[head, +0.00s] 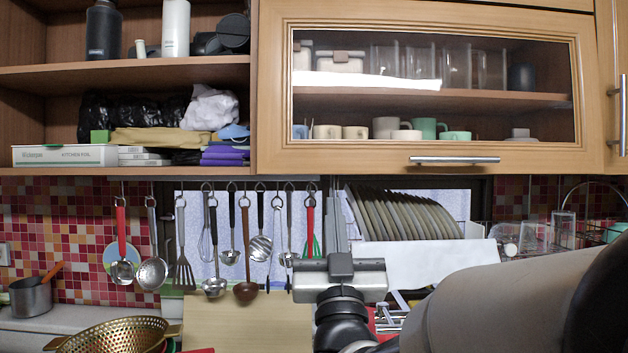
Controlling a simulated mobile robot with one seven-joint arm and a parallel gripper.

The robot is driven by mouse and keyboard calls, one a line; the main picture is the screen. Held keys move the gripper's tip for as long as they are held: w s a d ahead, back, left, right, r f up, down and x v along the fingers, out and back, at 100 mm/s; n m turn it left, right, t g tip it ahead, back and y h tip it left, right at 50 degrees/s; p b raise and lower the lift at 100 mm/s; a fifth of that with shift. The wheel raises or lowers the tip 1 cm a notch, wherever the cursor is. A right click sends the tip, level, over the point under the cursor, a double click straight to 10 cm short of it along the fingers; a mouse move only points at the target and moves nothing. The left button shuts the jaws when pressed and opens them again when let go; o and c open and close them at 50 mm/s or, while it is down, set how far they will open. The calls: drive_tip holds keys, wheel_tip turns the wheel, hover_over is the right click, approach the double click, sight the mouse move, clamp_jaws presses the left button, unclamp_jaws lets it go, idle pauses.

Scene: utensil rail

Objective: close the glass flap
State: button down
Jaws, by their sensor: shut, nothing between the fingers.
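The glass flap (432,150) is a light wood frame around a clear pane, on the upper cabinet at the right. It looks down against the cabinet front; any small gap along its lower edge cannot be made out. Its metal bar handle (455,160) runs level along the bottom rail. My gripper (334,192) is in the lower middle, with its slim grey fingers pointing up, shut and empty. In the picture the fingertips are below the flap's lower edge and left of the handle. I cannot tell whether they touch anything.
An open shelf (120,78) with bottles and boxes adjoins the flap at the left. Several utensils hang from a rail (245,179) below. A rack of plates (405,215) stands right of my fingers. My arm covers the lower right.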

sight(329, 167)
drive_tip(key=w+r, duration=0.1)
drive_tip(key=w, duration=0.2)
drive_tip(key=w+r+p, duration=0.1)
drive_tip(key=w+r, duration=0.1)
drive_tip(key=w, duration=0.1)
drive_tip(key=w+r, duration=0.1)
drive_tip(key=w, duration=0.2)
drive_tip(key=shift+w+r+p, duration=0.3)
drive_tip(key=w+b, duration=0.1)
drive_tip(key=w, duration=0.1)
drive_tip(key=shift+w+f+b, duration=0.15)
drive_tip(key=shift+w+b, duration=0.15)
drive_tip(key=shift+w, duration=0.1)
